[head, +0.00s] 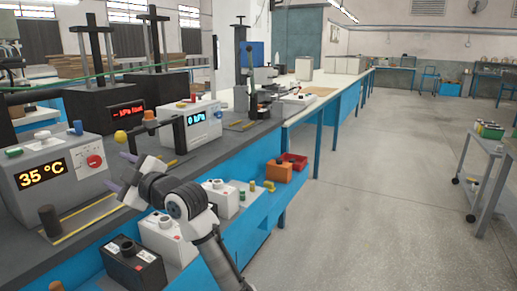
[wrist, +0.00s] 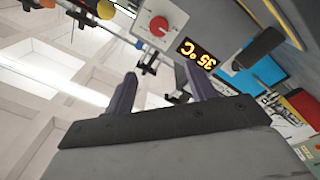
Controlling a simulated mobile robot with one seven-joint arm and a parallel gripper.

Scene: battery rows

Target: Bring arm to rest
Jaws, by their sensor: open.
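My arm reaches up from the bottom of the head view, with my gripper (head: 124,172) over the front edge of the workbench, near the grey unit showing 35 °C (head: 60,167). In the wrist view my gripper (wrist: 165,92) shows two dark purple fingers standing apart, with nothing held between them. That view looks tilted, with the ceiling on the left and the 35 °C display (wrist: 197,54) and a red knob (wrist: 159,26) beyond the fingers.
A second unit with a blue display (head: 196,127) stands further along the bench. A grey trolley (head: 485,165) stands at the right. The floor between is clear.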

